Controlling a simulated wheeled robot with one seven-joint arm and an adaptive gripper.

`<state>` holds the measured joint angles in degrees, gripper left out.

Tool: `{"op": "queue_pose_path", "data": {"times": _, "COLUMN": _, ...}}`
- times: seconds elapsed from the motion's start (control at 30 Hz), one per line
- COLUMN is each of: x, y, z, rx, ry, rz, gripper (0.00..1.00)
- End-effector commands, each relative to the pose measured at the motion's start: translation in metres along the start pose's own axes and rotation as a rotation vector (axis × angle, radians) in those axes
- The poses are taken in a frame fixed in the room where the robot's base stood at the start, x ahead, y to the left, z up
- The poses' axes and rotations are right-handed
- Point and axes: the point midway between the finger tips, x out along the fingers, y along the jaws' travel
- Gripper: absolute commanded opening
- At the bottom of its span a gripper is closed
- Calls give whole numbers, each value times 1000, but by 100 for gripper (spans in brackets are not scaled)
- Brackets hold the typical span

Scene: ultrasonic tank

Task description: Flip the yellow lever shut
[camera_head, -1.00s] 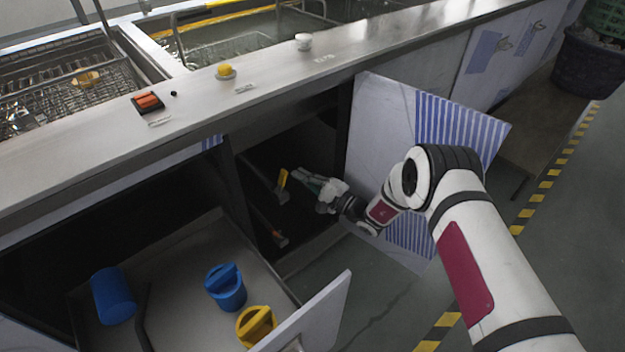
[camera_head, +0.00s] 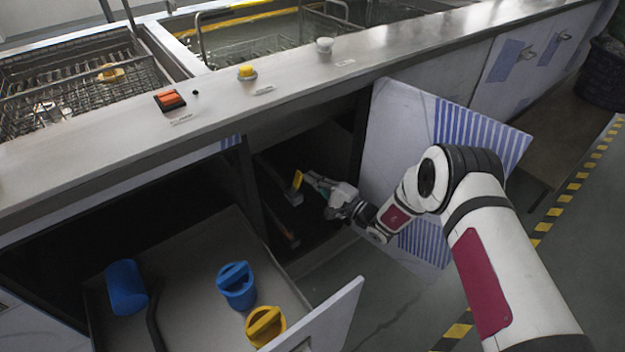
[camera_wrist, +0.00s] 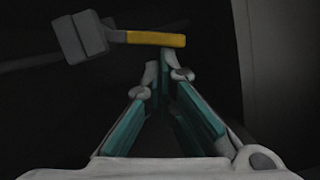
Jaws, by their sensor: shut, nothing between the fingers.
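The yellow lever (camera_head: 297,180) is inside the dark open cabinet under the counter, on a grey pipe fitting. In the wrist view the yellow lever (camera_wrist: 156,39) lies across the picture, to the right of its grey valve body (camera_wrist: 80,37). My gripper (camera_head: 308,177) reaches into the cabinet from the right, its tips close to the lever. In the wrist view my gripper (camera_wrist: 166,68) is shut and empty, its fingertips just below the lever in the picture. I cannot tell whether they touch it.
A pulled-out drawer (camera_head: 205,290) at left holds a blue cylinder (camera_head: 126,287), a blue container (camera_head: 237,287) and a yellow container (camera_head: 265,325). The counter (camera_head: 230,95) lies above.

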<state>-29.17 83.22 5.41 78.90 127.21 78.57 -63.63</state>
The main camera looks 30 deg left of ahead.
Motion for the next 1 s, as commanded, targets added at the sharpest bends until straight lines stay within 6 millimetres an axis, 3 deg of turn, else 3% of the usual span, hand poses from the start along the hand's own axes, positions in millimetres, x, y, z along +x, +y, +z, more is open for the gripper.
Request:
{"op": "queue_pose_path", "data": {"times": 0.47, "x": 2, "y": -5, "z": 6, "rx": -99, "ry": -1, "rz": 24, "gripper": 0}}
{"op": "queue_pose_path", "data": {"times": 1.0, "x": 7, "y": -14, "z": 31, "rx": -464, "ry": -1, "rz": 116, "gripper": 0}}
